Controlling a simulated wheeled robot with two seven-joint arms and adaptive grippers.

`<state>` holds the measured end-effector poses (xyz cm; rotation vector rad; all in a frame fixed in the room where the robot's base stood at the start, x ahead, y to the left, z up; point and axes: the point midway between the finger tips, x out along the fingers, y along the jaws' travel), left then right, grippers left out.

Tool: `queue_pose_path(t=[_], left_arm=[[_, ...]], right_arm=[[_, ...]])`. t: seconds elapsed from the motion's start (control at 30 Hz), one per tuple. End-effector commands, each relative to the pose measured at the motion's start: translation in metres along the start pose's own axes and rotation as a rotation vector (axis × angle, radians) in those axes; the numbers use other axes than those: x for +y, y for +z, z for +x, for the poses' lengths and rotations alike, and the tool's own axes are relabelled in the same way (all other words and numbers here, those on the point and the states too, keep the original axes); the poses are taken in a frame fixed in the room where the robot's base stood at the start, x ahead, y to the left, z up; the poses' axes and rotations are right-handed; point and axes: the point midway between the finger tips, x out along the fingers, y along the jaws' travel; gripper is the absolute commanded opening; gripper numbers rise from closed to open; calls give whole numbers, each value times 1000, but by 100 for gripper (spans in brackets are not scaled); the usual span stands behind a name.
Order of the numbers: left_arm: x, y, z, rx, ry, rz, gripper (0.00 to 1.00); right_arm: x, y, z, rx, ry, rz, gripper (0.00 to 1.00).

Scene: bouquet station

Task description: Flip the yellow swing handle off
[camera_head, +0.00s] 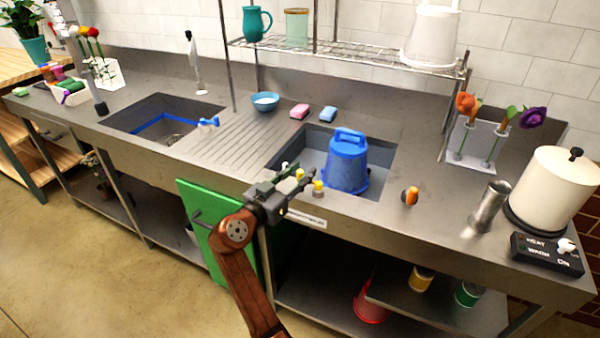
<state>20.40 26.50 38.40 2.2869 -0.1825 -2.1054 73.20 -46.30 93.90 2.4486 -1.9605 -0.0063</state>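Small yellow-topped fittings stand on the counter strip in front of the right sink. One yellow handle (318,187) on a short grey base is just right of my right gripper's fingertips. Another small yellow piece (300,174) shows close behind the fingertips. I cannot tell which of them swings, or its exact position. My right gripper (293,180) is over the counter's front edge, its fingers spread and pointing right toward the yellow pieces. It looks open and empty; I cannot tell whether it touches them. My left gripper is not in view.
A blue bucket (347,165) stands in the right sink (309,147) behind the fingertips. An orange-topped fitting (411,196), a metal cup (489,206) and a cream pot (552,188) stand to the right. A green panel (206,222) hangs below the counter. The ribbed drainboard (222,142) is clear.

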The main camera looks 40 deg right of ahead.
Motion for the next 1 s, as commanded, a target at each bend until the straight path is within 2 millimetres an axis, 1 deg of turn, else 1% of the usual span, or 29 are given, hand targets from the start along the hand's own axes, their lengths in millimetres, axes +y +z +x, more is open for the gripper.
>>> queue_pose_path(t=[0.17,0.4,0.5,0.6,0.77,1.0], left_arm=[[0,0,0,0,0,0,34],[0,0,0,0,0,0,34],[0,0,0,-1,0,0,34],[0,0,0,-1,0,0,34],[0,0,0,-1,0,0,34],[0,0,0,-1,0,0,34]], right_arm=[[-1,1,-21,-1,-3,0,31],[-1,1,-71,-2,-3,-1,31],[0,1,-90,-1,-2,0,31],[0,1,-104,-1,-2,0,31],[0,0,-117,0,-1,0,31],[0,0,-119,0,0,0,31]])
